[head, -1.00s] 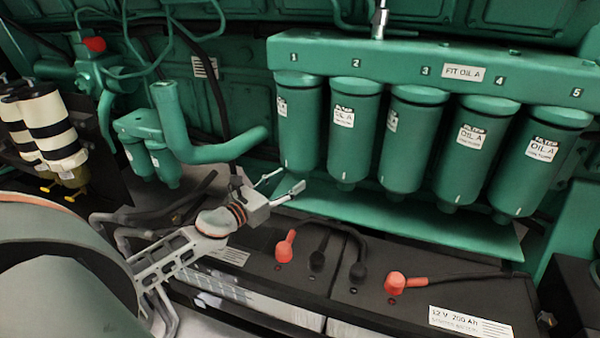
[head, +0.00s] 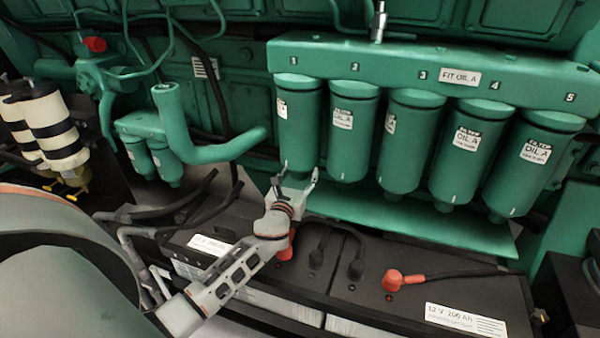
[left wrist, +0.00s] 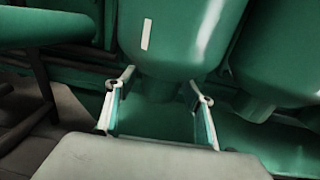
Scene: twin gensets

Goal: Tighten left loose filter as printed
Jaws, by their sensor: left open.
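Several green oil filters hang in a row under a green header (head: 400,62) numbered 1 to 5, with a "FIT OIL A" label (head: 460,78). Filter 1 (head: 298,130) is at the left end, its label turned to the left. Filter 2 (head: 354,135) and filter 4 (head: 460,150) show labels facing front; filter 3 (head: 411,145) has its label turned left. Filter 5 (head: 534,165) is at the right end. My left gripper (head: 294,183) is open just below filter 1. In the left wrist view, the open fingers (left wrist: 158,105) point at a filter's bottom (left wrist: 175,40), with nothing between them.
A green ledge (head: 400,222) runs below the filters. Black batteries (head: 330,262) with red terminal caps (head: 392,281) lie in front. A bent green pipe (head: 215,150) and two small filters (head: 148,158) stand to the left.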

